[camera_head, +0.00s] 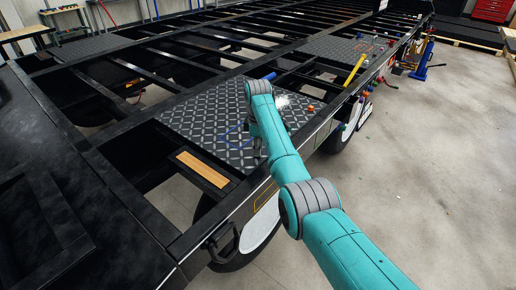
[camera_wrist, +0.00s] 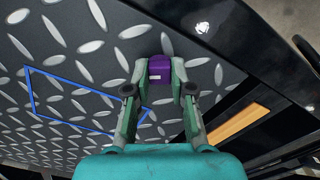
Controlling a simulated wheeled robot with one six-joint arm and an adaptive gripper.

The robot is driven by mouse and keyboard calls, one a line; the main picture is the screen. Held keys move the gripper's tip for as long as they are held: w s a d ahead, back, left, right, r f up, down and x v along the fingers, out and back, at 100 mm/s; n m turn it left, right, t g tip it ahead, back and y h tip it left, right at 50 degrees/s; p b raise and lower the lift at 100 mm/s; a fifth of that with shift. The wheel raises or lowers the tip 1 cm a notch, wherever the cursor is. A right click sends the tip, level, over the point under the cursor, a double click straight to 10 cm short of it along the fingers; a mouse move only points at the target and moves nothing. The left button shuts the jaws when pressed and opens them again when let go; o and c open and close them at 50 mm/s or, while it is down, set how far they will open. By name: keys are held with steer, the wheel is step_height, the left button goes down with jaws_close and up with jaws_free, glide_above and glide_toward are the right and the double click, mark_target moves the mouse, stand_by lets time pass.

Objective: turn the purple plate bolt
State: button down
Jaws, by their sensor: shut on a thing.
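The purple plate bolt (camera_wrist: 160,68) shows in the wrist view as a purple block between my fingertips, at the corner of the dark diamond-pattern plate (camera_wrist: 85,75). My gripper (camera_wrist: 162,75) is shut on it, with one finger on each side. The bolt's lower part and its seat are hidden. In the head view my teal arm reaches over the same plate (camera_head: 190,115) on the black trailer frame. The bolt cannot be made out there, and my gripper is mostly hidden by the arm.
A blue outline (camera_wrist: 35,95) is marked on the plate. A wooden strip (camera_head: 202,170) lies in the frame nearby. An orange knob (camera_head: 310,108) and a yellow bar (camera_head: 355,70) are farther along the trailer. Open floor (camera_head: 450,150) lies to the right.

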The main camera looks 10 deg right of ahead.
steer(key=m, duration=1.3)
steer(key=shift+m, duration=0.3)
steer(key=m, duration=1.2)
steer(key=shift+m, duration=0.4)
steer(key=c, duration=1)
jaws_free()
steer(key=shift+r, duration=0.1)
